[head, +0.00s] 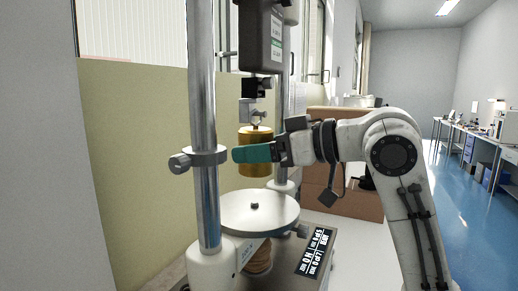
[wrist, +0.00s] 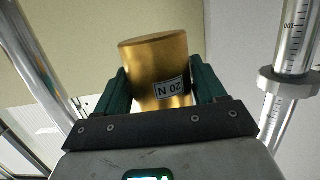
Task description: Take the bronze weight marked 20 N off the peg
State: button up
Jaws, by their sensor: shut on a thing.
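The bronze weight (wrist: 152,62) is a gold-coloured cylinder with a white label reading 20 N, upside down in the wrist view. My gripper (wrist: 160,88) is shut on it, with one green finger on each side. In the head view the weight (head: 255,168) is upright below the tester's grey hook fitting (head: 252,112), above the round plate. My gripper (head: 253,153) reaches it from the right, and a green finger covers part of its front. I cannot tell whether the weight still touches the fitting. The peg itself is not clearly visible.
The tester's round plate (head: 258,211) lies below the weight. A metal column (head: 203,120) with a clamp (head: 199,160) stands close on the left. A second column stands behind. A brown box (head: 340,194) is at the back right. A small display (head: 314,251) is at the front.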

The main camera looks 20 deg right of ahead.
grip_shut()
jog(key=shift+r+p, duration=0.7)
jog(key=shift+r, duration=0.1)
dwell(1.0)
jog(key=shift+s+d+f, duration=0.1)
jog(key=shift+s+d, duration=0.2)
dwell(0.8)
jog(key=shift+f+p+v, duration=0.15)
jog(key=shift+f+v, duration=0.05)
jog(key=shift+v, duration=0.75)
jog(key=shift+f+p+v, duration=0.15)
jog(key=shift+v, duration=0.85)
dwell(2.8)
